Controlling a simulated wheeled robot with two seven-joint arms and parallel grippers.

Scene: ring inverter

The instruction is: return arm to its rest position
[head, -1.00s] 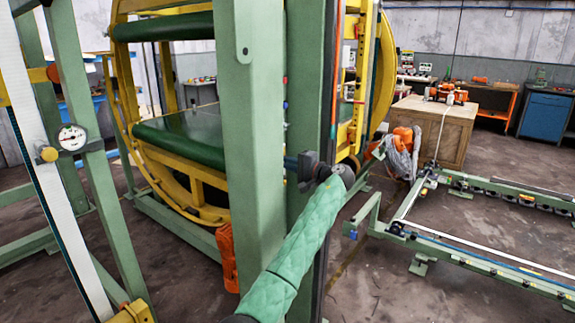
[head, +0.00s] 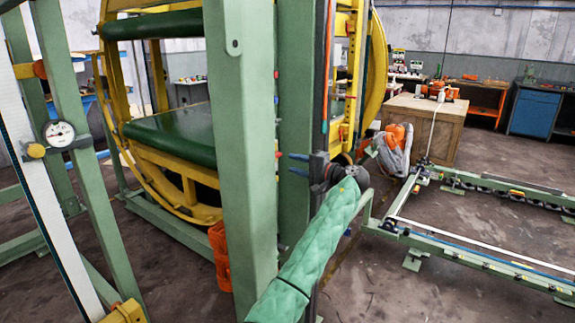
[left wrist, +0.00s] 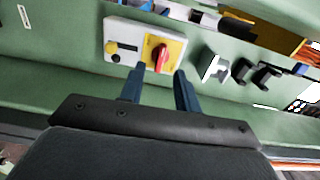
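My left arm in its green padded sleeve (head: 312,240) reaches up from the bottom of the head view. My left gripper (head: 292,164) is at its far end, its two blue fingers pointing left toward a green post (head: 242,170). In the left wrist view the fingers (left wrist: 157,80) are apart, with nothing held between them. Just beyond their tips is a red rotary switch (left wrist: 157,56) on a yellow plate, part of a pale control box (left wrist: 120,42). Contact with the switch cannot be told. My right gripper is not in view.
A gauge post (head: 75,140) is at left. A green floor frame (head: 480,255) lies at right, with a wooden crate (head: 440,140) behind it. Open floor shows between them.

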